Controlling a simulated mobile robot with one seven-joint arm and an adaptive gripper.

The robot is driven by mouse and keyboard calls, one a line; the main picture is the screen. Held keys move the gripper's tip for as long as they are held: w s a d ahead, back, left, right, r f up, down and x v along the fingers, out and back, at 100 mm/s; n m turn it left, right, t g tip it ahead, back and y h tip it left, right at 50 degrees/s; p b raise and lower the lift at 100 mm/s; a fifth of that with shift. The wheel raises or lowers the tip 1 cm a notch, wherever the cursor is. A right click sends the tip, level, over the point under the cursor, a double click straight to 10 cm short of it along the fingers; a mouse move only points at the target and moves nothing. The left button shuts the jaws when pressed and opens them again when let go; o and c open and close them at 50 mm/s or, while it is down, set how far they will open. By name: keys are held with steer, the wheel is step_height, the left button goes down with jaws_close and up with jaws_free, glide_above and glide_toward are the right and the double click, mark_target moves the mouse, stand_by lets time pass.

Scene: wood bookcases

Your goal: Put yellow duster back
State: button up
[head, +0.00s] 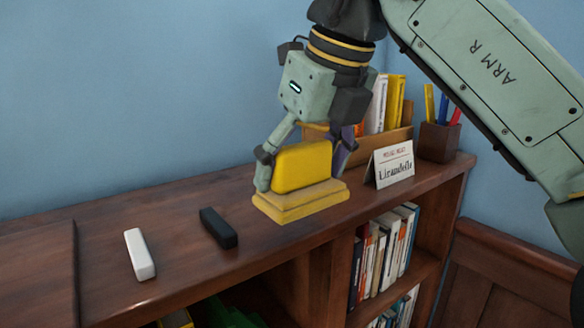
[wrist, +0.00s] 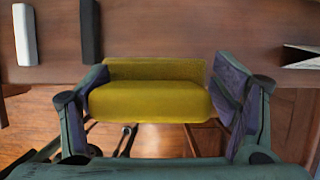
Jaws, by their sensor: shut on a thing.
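The yellow duster (head: 306,166) is a rounded yellow block, gripped at its two ends by the fingers of my gripper (head: 302,170). It also shows in the wrist view (wrist: 150,102), between the two pads. Directly under it is a stepped, paler yellow base (head: 300,204) on the wooden bookcase top. I cannot tell whether the duster touches the base or hangs just above it. In the wrist view a duller yellow strip (wrist: 155,69) shows behind the block.
A black bar (head: 219,228) and a white bar (head: 140,254) lie to the left on the bookcase top (head: 180,210). A name card (head: 391,164), a wooden book holder (head: 398,135) and a pen cup (head: 438,142) stand to the right. Books fill shelves below.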

steer(key=w+p, duration=0.1)
steer(key=w, duration=0.2)
steer(key=w+a, duration=0.1)
steer(key=w, duration=0.2)
steer(key=w+p, duration=0.1)
steer(key=w, duration=0.1)
steer(key=shift+w+a+f+p, duration=0.3)
steer(key=shift+w+p, duration=0.05)
steer(key=shift+w, duration=0.05)
steer(key=shift+w+f, duration=0.2)
steer(key=shift+f+p, duration=0.5)
steer(key=shift+f, duration=1.15)
steer(key=shift+f, duration=0.1)
steer(key=shift+f, duration=0.15)
steer(key=o, duration=1)
steer(key=b+v, duration=0.1)
steer(key=v, duration=1.1)
steer(key=shift+r, duration=0.25)
